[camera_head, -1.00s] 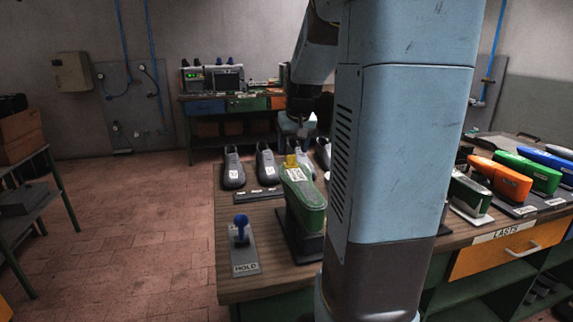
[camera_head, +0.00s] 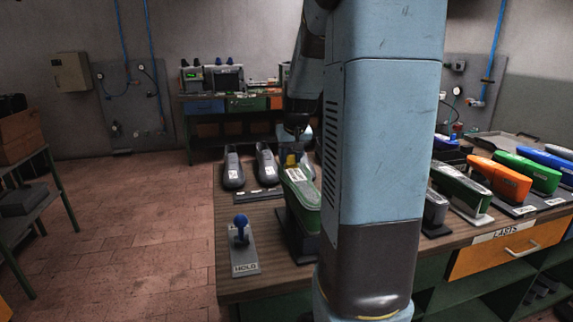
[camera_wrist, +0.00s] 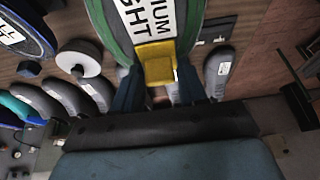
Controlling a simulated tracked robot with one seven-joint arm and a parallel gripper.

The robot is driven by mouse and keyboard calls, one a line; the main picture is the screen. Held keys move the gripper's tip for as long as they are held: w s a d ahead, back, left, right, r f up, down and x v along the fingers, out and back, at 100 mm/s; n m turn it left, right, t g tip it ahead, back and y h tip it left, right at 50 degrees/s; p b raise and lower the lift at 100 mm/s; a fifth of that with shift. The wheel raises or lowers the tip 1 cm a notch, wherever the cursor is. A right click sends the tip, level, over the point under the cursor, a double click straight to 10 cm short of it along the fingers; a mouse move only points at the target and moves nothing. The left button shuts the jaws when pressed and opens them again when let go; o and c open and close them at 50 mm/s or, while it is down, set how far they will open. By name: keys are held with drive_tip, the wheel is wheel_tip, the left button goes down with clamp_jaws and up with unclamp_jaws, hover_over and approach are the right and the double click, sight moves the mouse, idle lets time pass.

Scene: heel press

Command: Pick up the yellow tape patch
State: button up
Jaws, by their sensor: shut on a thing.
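The yellow tape patch (camera_wrist: 156,62) is between the two fingers of my gripper (camera_wrist: 158,88) in the wrist view. It lies against the near end of the green last (camera_wrist: 112,30), which carries a white label; I cannot tell whether it is lifted clear of it. In the head view a bit of the yellow patch (camera_head: 291,160) shows at the far end of the green last (camera_head: 303,200). My gripper is shut on the patch there, partly hidden by its own dark parts.
A blue-knobbed HOLD lever (camera_head: 241,229) stands at the bench's front left. Grey shoes (camera_head: 233,168) stand behind the last. Orange (camera_head: 500,179) and other coloured lasts line the right side. My blue column hides the bench's middle.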

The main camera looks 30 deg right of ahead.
drive_tip(key=c, duration=0.5)
drive_tip(key=shift+r, duration=0.5)
wheel_tip(320, 180, up, 3)
drive_tip(key=shift+f, duration=0.15)
drive_tip(key=s+d+r, duration=0.3)
drive_tip(key=s+r, duration=0.6)
drive_tip(key=s, duration=0.4)
drive_tip(key=shift+s+d+r, duration=0.2)
drive_tip(key=shift+s+d, duration=0.05)
drive_tip(key=shift+s, duration=0.05)
drive_tip(key=shift+r, duration=0.5)
